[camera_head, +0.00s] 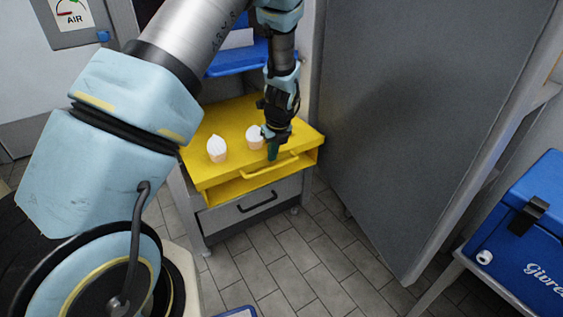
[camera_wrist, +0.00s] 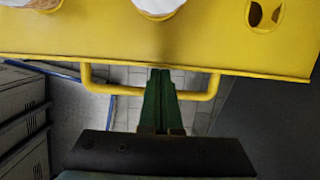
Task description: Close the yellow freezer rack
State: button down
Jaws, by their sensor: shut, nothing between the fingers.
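The yellow freezer rack (camera_head: 220,177) is pulled out toward me from the freezer cabinet, above a grey drawer. It carries white-topped cones (camera_head: 217,149) and has a yellow bar handle (camera_head: 270,171) on its front edge. In the wrist view the rack (camera_wrist: 110,38) fills the top, with its handle (camera_wrist: 98,88) below the front edge. My gripper (camera_head: 272,152) is at the rack's front, near the handle. In the wrist view its green fingers (camera_wrist: 160,85) are together and overlap the middle of the handle. I cannot tell whether they touch it. Nothing is between them.
A blue rack (camera_head: 238,58) is above and behind the yellow one. A large grey door (camera_head: 425,110) stands open to the right. A blue cooler box (camera_head: 525,230) is on a stand at far right.

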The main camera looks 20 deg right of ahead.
aim_at(241, 141)
jog(key=w+a, duration=0.1)
jog(key=w, duration=0.3)
jog(key=w+p, duration=0.1)
jog(key=w, duration=0.4)
jog(key=w+a, duration=0.1)
jog(key=w, duration=0.3)
jog(key=shift+w+a+p, duration=0.3)
jog(key=shift+a+p, duration=0.05)
jog(key=shift+p, duration=0.05)
